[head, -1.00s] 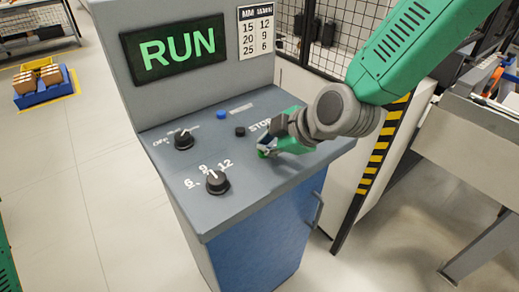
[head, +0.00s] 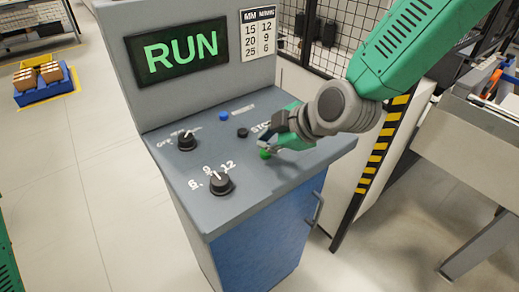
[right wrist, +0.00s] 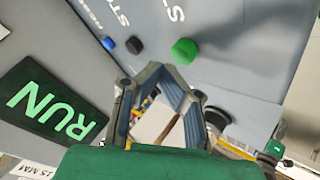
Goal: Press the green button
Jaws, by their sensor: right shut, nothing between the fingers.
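The green button (head: 264,154) is on the sloped top of the grey control console (head: 235,205), near its right side. It also shows in the right wrist view (right wrist: 185,51), round and raised, just beyond my fingertips. My right gripper (head: 263,146) is shut and empty, with its tips close beside the button. In the right wrist view the closed fingertips (right wrist: 164,72) appear a little below and left of the button, with a narrow gap in the picture. I cannot tell whether they touch. My left gripper is not in view.
The console also has a blue button (head: 223,117), a black button (head: 242,132) and two black knobs (head: 187,141) (head: 221,183). Its screen (head: 180,51) reads RUN. A black-and-yellow striped post (head: 376,150) stands at right.

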